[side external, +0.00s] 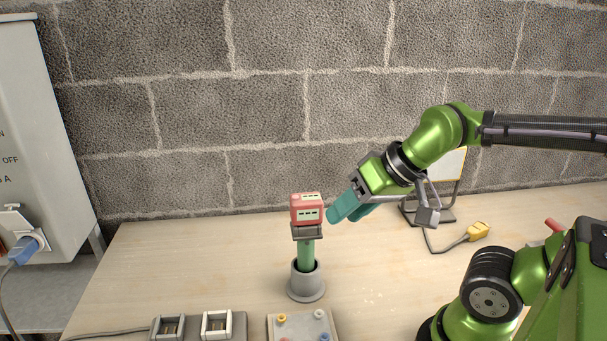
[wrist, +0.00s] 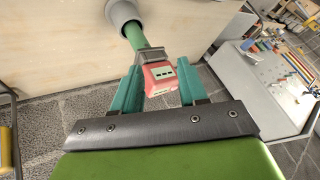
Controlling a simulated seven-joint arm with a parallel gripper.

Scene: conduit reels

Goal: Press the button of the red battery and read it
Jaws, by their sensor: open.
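The red battery (side external: 306,209) stands upright on a dark holder on top of a green post (side external: 306,252), which rises from a grey round base (side external: 306,283). It has a small display panel on its front face; I cannot make out a reading. In the wrist view the red battery (wrist: 161,77) lies between and a little beyond my two teal fingers. My gripper (side external: 345,211) is open, tilted down to the left, just right of the battery. In the wrist view my gripper (wrist: 160,92) shows both fingers apart with nothing clamped.
Chargers (side external: 200,326) and a grey plate with coloured knobs (side external: 302,325) sit at the table's front edge. A grey cabinet (side external: 40,140) with a blue plug is at left. The table's left part is clear.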

